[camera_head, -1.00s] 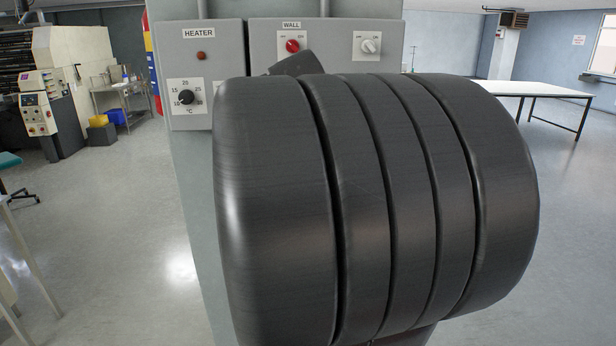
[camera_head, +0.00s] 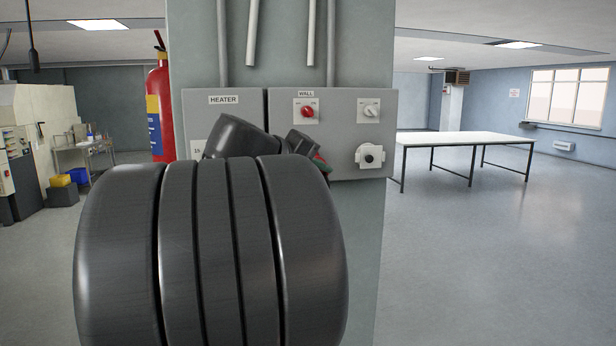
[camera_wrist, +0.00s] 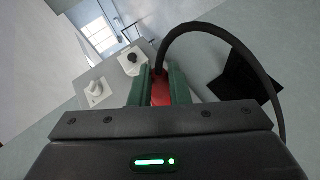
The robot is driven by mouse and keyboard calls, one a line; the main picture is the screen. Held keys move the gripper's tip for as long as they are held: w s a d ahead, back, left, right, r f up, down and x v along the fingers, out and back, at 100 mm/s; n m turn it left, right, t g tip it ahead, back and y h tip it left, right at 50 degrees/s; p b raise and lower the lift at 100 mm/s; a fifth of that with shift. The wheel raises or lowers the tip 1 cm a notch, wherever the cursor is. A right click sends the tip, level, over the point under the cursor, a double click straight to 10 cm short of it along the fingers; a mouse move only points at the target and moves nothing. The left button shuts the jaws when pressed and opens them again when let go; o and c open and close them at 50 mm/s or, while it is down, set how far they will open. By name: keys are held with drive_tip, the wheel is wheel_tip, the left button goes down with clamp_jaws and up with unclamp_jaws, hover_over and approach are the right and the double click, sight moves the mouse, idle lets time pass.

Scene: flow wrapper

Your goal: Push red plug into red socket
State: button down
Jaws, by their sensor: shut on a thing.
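My gripper (camera_wrist: 162,88) is shut on the red plug (camera_wrist: 161,94), which sits between its two green fingers in the wrist view. A black cable loops from the plug up and over to the right. In the head view my dark arm covers most of the gripper; a bit of green finger (camera_head: 325,166) shows in front of the grey WALL box (camera_head: 335,140). I cannot tell whether the plug touches the box. The red socket is not visible in either view, and that part of the box is behind my gripper.
The WALL box carries a red knob (camera_head: 307,111), a white knob (camera_head: 370,109) and a white socket with a black centre (camera_head: 369,156). The HEATER box (camera_head: 195,115) adjoins on the left. A red extinguisher (camera_head: 158,105) stands further left. A white table (camera_head: 465,139) stands right; floor there is clear.

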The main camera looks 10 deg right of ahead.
drive_tip(key=shift+w+a, duration=0.1)
drive_tip(key=shift+w+r+p, duration=0.1)
drive_tip(key=shift+w+p, duration=0.85)
drive_tip(key=shift+w, duration=1.85)
drive_tip(key=shift+a, duration=0.1)
drive_tip(key=shift+w, duration=0.55)
idle(0.4)
drive_tip(key=c, duration=1.3)
unclamp_jaws()
drive_tip(key=shift+a, duration=0.1)
drive_tip(key=b+v, duration=0.1)
drive_tip(key=v, duration=1.2)
drive_tip(key=shift+s+a+b, duration=0.2)
drive_tip(key=shift+a+b, duration=0.05)
drive_tip(key=shift+b, duration=0.05)
